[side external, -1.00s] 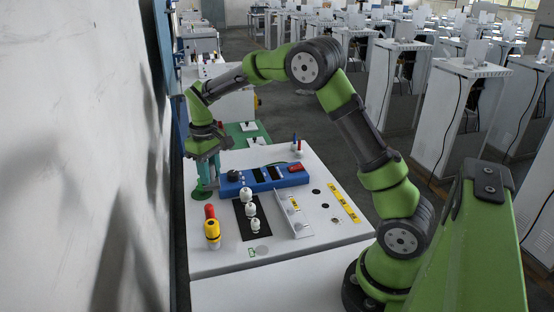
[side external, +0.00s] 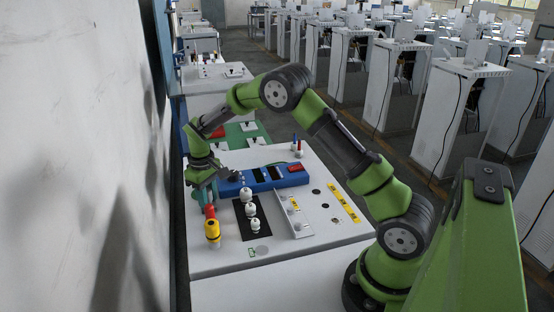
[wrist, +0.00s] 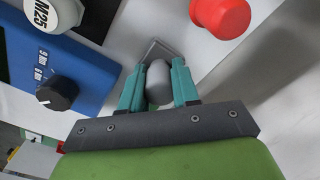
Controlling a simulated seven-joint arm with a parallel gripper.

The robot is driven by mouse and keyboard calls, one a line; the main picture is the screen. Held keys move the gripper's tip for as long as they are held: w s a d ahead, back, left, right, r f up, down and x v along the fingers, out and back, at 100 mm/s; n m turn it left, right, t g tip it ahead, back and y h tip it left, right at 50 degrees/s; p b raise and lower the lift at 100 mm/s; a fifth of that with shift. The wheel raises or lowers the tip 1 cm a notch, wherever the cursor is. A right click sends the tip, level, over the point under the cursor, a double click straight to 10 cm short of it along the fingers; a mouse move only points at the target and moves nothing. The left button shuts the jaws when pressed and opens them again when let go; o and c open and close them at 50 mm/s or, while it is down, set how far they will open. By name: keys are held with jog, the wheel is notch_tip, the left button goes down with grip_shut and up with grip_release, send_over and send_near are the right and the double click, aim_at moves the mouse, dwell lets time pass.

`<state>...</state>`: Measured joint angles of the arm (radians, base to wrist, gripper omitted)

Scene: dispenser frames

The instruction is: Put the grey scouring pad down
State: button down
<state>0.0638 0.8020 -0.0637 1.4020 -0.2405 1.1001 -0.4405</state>
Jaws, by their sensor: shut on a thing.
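My gripper (wrist: 159,87) has its two teal fingers closed on a grey, round-ended piece (wrist: 158,80), which I take to be the grey scouring pad or its grip. A thin grey square outline shows just beyond it; I cannot tell whether it belongs to the pad or to the surface. In the side view my gripper (side external: 205,192) points down at the left edge of the white tabletop (side external: 290,235), left of the blue device. The held piece is not clear there, and I cannot tell whether it touches the surface.
A red cap (wrist: 220,14) stands close by, above a yellow part (side external: 212,231). A wall (side external: 80,150) rises at the left.

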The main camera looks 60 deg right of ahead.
jog(key=shift+f, duration=0.15)
jog(key=c, duration=0.8)
grip_release()
jog(key=s+a+r+t, duration=0.1)
jog(key=s+r, duration=0.1)
jog(key=r, duration=0.7)
jog(key=s+a+r, duration=0.1)
jog(key=s+r, duration=0.1)
jog(key=r, duration=0.7)
jog(key=s+a+r+m+t, duration=0.1)
jog(key=s+a+t, duration=0.1)
jog(key=s, duration=0.5)
jog(key=s+a+r+m+t+y, duration=0.1)
jog(key=s+a+r+t, duration=0.1)
jog(key=s, duration=0.6)
jog(key=s+a+r+m+t+y, duration=0.1)
jog(key=s+a+m+t, duration=0.1)
jog(key=s, duration=0.6)
jog(key=shift+a+r, duration=0.3)
